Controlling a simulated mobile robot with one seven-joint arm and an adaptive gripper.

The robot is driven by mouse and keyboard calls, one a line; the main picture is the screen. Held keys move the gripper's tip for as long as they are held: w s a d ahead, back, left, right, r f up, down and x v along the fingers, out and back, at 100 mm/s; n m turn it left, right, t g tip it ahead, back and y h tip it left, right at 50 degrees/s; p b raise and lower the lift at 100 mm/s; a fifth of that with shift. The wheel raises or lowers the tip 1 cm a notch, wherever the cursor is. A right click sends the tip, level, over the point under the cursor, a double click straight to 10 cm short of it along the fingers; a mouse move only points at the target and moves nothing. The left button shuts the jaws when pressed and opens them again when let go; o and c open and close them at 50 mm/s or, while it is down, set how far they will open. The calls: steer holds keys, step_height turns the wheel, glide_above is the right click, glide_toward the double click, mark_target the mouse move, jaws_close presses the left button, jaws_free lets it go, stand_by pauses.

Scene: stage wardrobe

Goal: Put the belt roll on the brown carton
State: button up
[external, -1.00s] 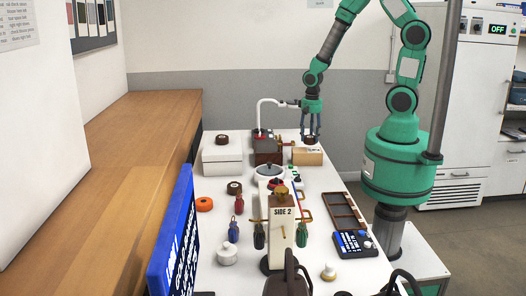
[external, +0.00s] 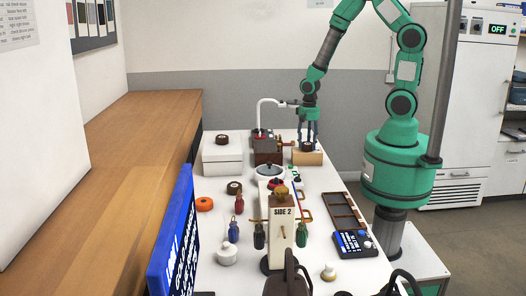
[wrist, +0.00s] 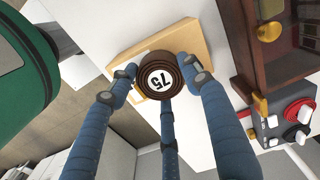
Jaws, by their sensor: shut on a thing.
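The belt roll is a dark brown coil with a white "75" label on its face, seen in the wrist view (wrist: 160,78) and the external view (external: 307,146). My gripper (external: 308,143) has its blue fingers shut around the roll. The light brown carton (external: 307,159) is at the far right of the table, directly under the roll; it also shows in the wrist view (wrist: 187,40). The roll is at about the height of the carton's top; I cannot tell whether they touch.
A dark wooden case (external: 266,158) stands just left of the carton. A white box (external: 222,160) with another dark roll (external: 221,139) on it is further left. A white bent pipe (external: 265,102) rises behind.

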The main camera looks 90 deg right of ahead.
mark_target(307, 143)
steer(key=shift+f, duration=0.1)
steer(key=o, duration=1.2)
step_height(307, 143, up, 12)
steer(key=p, duration=0.3)
steer(key=shift+r, duration=0.2)
